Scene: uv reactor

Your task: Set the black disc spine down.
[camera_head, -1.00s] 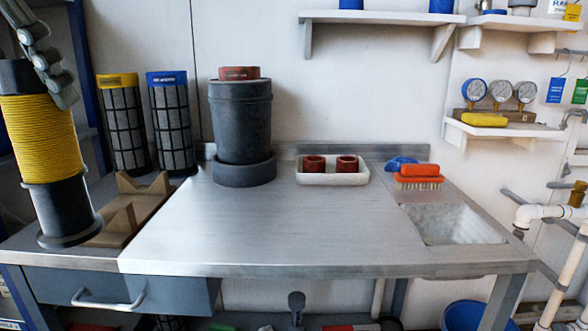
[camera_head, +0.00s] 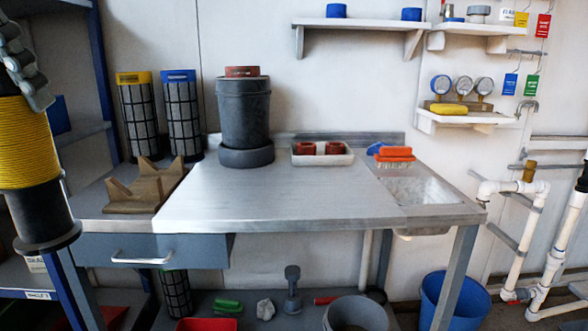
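The black disc spine (camera_head: 40,212) is a black cylinder with a broad flange at its lower end and a band of yellow rings (camera_head: 27,148) around its middle. It is at the left edge of the head view, roughly upright and slightly tilted, in front of the bench's left end. My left gripper (camera_head: 28,88) is at its top, with segmented fingers against its side, and appears closed on it. The spine's upper end is partly hidden or cut off by the frame. My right gripper is not in view.
A steel bench (camera_head: 290,197) has a clear middle. A brown V-notched cradle (camera_head: 142,190) sits on its left end, before two mesh cylinders with yellow (camera_head: 137,115) and blue (camera_head: 182,115) caps. A black canister (camera_head: 244,113), a white tray (camera_head: 321,158) and a sink (camera_head: 425,191) are further right.

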